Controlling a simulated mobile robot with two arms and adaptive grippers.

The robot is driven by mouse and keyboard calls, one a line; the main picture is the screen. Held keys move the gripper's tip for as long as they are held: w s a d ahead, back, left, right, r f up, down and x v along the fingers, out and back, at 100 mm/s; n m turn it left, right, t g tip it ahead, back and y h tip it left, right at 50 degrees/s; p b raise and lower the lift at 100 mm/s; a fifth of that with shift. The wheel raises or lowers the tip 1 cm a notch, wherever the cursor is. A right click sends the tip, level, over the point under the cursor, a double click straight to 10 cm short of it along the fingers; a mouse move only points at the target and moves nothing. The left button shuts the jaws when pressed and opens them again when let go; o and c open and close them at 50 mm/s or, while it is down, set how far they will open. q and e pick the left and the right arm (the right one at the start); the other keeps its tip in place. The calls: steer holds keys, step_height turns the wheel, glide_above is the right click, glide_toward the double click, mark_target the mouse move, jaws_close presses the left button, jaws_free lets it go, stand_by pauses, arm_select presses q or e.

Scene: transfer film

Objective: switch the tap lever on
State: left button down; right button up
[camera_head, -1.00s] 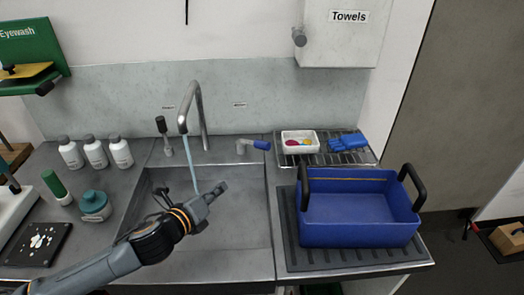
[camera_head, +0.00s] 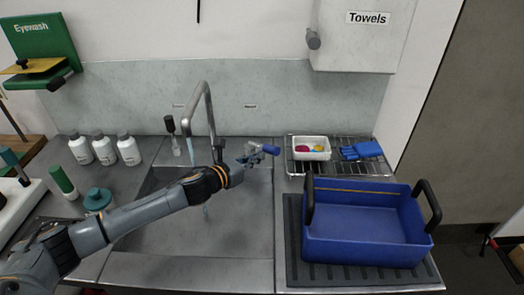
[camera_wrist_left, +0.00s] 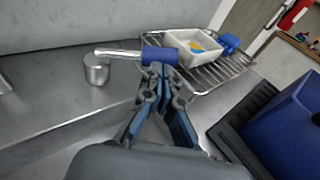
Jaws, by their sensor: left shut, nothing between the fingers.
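The tap lever (camera_head: 268,149), a metal rod with a blue grip, stands at the back edge of the sink, right of the tap spout (camera_head: 209,108). In the left wrist view its blue grip (camera_wrist_left: 158,54) points right from a round metal base (camera_wrist_left: 96,70). A stream of water (camera_head: 191,148) falls from the spout into the sink, partly hidden by my left arm. My left gripper (camera_head: 250,158) is shut and empty beside the lever. In the wrist view its fingertips (camera_wrist_left: 161,76) are just in front of the blue grip; whether they touch cannot be told.
A black-topped fitting (camera_head: 170,125) stands left of the spout. A wire rack (camera_head: 300,167) with a white tray (camera_head: 322,154) and blue gloves (camera_head: 362,150) lies right of the lever. A blue crate (camera_head: 365,252) stands on the drainer. White bottles (camera_head: 104,149) stand at left.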

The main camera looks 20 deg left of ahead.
mark_target(269, 150)
arm_select(q)
steer(key=shift+w+d, duration=0.3)
steer(key=shift+w, duration=0.25)
steer(key=shift+w+d+f, duration=0.25)
steer(key=shift+w, duration=0.4)
arm_select(e)
steer(key=shift+w+d+r, duration=0.3)
steer(key=shift+w+r, duration=0.05)
steer(key=shift+s, duration=0.25)
arm_select(q)
steer(key=shift+d+f, duration=0.1)
steer(key=shift+d, duration=0.15)
steer(key=shift+w+d+n+t+y, duration=0.2)
steer(key=shift+w+n+t+y, duration=0.1)
steer(key=shift+n+y, duration=0.3)
steer(key=shift+w+d+n+t+y, duration=0.15)
steer(key=shift+w+n+t+y, duration=0.2)
steer(key=shift+y, duration=0.35)
steer(key=shift+s, duration=0.1)
steer(key=shift+a+p, duration=0.15)
steer(key=shift+p, duration=0.15)
arm_select(e)
steer(key=shift+s+a+r, duration=0.1)
